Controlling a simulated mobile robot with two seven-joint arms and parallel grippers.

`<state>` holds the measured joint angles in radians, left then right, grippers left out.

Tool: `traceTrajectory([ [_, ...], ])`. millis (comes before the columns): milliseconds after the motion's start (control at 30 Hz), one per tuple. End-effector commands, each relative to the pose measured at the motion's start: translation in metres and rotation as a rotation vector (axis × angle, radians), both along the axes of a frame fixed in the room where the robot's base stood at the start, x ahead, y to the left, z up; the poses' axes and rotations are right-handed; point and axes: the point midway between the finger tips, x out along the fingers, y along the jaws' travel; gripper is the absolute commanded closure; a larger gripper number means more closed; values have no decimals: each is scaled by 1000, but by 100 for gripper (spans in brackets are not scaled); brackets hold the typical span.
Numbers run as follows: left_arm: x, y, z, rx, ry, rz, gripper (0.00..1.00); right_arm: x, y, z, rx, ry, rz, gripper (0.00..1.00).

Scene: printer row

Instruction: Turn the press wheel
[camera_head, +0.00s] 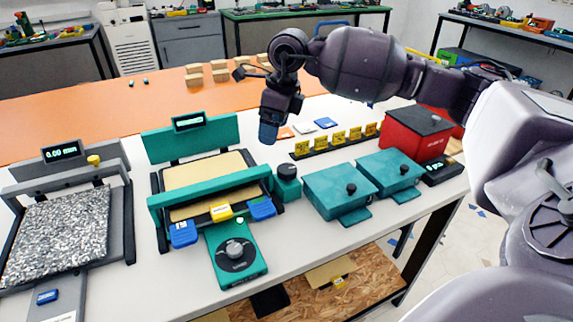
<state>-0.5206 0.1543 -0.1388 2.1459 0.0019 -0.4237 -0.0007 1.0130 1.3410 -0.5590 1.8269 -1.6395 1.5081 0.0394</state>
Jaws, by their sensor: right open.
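A teal press frame (178,146) with a small display stands left of the middle of the white table, with a tan sheet (205,172) on its bed. In front of it a teal box carries a black round wheel (235,254) with a grey knob at its centre. My right gripper (268,132) hangs from my arm above the table, behind and to the right of this wheel. It is well apart from the wheel and appears empty. Its jaws show side-on, so the gap between them is hard to see. My left gripper does not show.
A grey machine (118,160) with a speckled bed stands at the left. A black cylinder (288,172) sits beside the press. Two teal boxes (335,188) with black knobs and a red box (412,130) stand to the right. Yellow tags (339,137) stand in a row.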

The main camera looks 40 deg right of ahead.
Motion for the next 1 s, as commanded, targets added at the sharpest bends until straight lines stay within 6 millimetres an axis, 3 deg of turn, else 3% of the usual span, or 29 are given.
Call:
traceTrajectory([
  [167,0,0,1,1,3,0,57,-19,-22,-3,-155,102,212,20],
  [467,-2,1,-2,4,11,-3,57,-22,-24,-13,-169,117,313,20],
  [1000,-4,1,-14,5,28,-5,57,-22,-24,-97,-166,117,310,20],
])
